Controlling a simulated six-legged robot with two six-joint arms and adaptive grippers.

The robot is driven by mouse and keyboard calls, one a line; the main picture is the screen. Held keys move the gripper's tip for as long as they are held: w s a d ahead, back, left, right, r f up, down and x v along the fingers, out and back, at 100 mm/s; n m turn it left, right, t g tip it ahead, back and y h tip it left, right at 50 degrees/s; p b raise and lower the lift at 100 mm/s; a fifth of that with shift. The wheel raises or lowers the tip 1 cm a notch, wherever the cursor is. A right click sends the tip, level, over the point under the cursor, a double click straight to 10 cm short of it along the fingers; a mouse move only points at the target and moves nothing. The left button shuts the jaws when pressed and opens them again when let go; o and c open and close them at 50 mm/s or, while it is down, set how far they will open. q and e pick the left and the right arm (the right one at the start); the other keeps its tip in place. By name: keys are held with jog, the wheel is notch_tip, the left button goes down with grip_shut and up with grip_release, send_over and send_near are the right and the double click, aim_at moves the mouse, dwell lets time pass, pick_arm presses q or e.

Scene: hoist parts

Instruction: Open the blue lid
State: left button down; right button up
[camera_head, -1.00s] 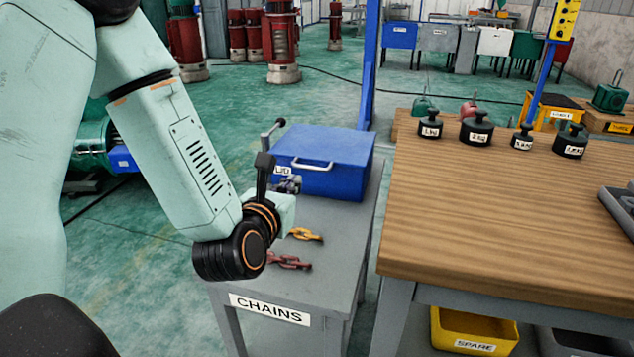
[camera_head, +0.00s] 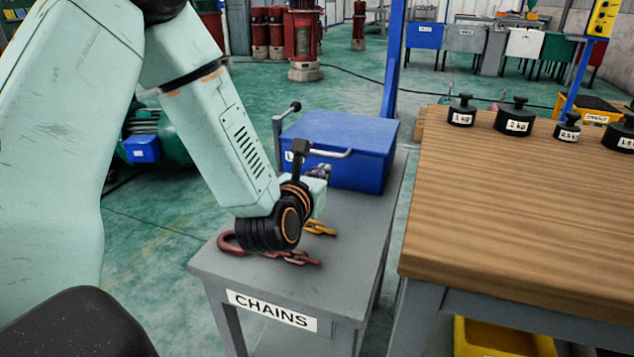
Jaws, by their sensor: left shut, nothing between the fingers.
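The blue lid (camera_head: 342,131) lies closed on a blue box (camera_head: 372,170) at the back of the grey stand marked CHAINS. A pale bar handle (camera_head: 335,154) runs along the front of the lid. My left gripper (camera_head: 322,172) is at the front of the box, just below the handle, with its fingers toward the box. It is shut and empty. My wrist hides part of the box front and its label, and I cannot tell whether the fingers touch the box. My right gripper is out of view.
A lever with a black knob (camera_head: 295,107) stands at the box's left. A red chain with a hook (camera_head: 275,252) and a yellow chain (camera_head: 319,228) lie on the stand (camera_head: 352,256). A wooden table (camera_head: 520,200) with several black weights is at the right.

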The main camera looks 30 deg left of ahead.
pick_arm(q)
jog(key=b+x, duration=0.1)
jog(key=x, duration=0.3)
jog(key=shift+w, duration=0.15)
jog(key=shift+a, duration=0.1)
